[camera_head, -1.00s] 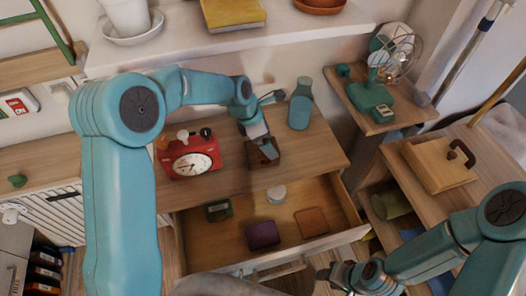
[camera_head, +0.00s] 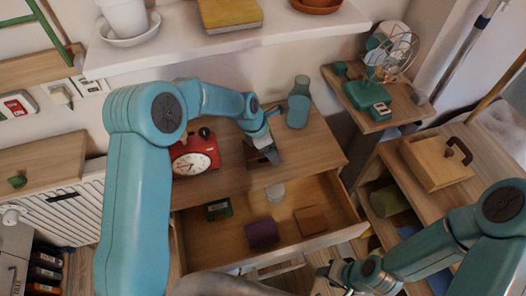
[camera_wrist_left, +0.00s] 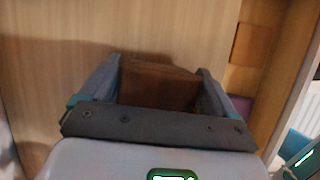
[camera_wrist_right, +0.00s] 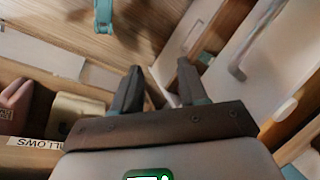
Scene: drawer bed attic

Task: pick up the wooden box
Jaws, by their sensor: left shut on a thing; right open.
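The dark brown wooden box (camera_wrist_left: 158,86) sits between the two fingers of my left gripper (camera_wrist_left: 160,72) in the left wrist view. In the head view my left gripper (camera_head: 263,148) is shut on it, at the dresser top, and mostly hides the box. I cannot tell whether the box touches the wood.
A red clock (camera_head: 194,157) stands left of the box and a teal bottle (camera_head: 299,103) right of it. The open drawer (camera_head: 330,232) below holds several small items. A green fan (camera_head: 372,95) stands at the right. A light wooden case (camera_head: 432,163) with a dark handle lies further right.

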